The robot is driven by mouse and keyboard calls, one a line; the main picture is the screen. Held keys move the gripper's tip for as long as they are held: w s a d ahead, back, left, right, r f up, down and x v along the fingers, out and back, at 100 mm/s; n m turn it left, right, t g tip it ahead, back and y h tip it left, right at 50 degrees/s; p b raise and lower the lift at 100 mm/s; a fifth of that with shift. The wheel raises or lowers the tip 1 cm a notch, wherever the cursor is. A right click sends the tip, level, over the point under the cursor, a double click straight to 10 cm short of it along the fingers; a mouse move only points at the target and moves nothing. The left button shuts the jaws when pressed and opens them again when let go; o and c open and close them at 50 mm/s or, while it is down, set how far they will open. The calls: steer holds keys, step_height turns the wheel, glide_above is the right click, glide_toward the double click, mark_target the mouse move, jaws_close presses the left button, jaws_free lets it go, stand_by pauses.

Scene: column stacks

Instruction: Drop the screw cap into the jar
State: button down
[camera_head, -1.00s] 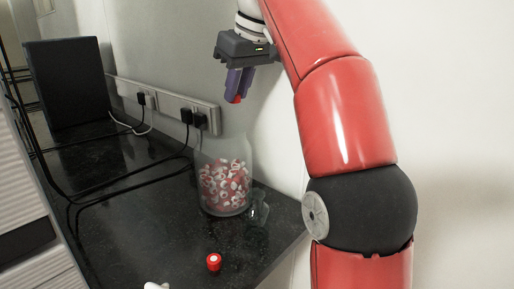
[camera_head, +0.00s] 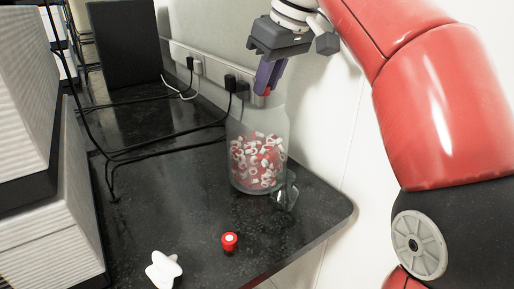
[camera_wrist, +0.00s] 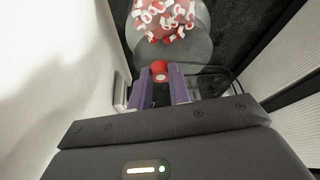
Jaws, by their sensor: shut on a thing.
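The jar (camera_head: 240,128) is a clear glass jar on the dark counter, part filled with red and white caps. It also shows in the wrist view (camera_wrist: 194,48). My gripper (camera_head: 268,90) is at the jar's mouth in the head view, its purple fingers pointing down. It is shut on a red screw cap (camera_wrist: 159,68), held between the fingertips; a bit of red shows there in the head view (camera_head: 267,92). I cannot tell whether the cap is inside the rim. Another red cap with a white top (camera_head: 229,241) lies on the counter near the front.
A small clear glass object (camera_head: 287,192) stands beside the jar on the right. A white star-shaped thing (camera_head: 163,269) lies at the counter's front. Black cables cross the counter (camera_head: 165,185) to wall sockets (camera_head: 212,72). White ribbed boxes (camera_head: 40,230) stand at left.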

steer(key=shift+f, duration=0.1)
steer(key=c, duration=1.2)
jaws_free()
steer(key=shift+c, duration=0.2)
steer(key=p+v, duration=0.2)
steer(key=v, duration=0.5)
steer(key=shift+r+p, duration=0.35)
steer(key=shift+p, duration=0.05)
steer(key=shift+s+d, duration=0.1)
steer(key=shift+d, duration=0.05)
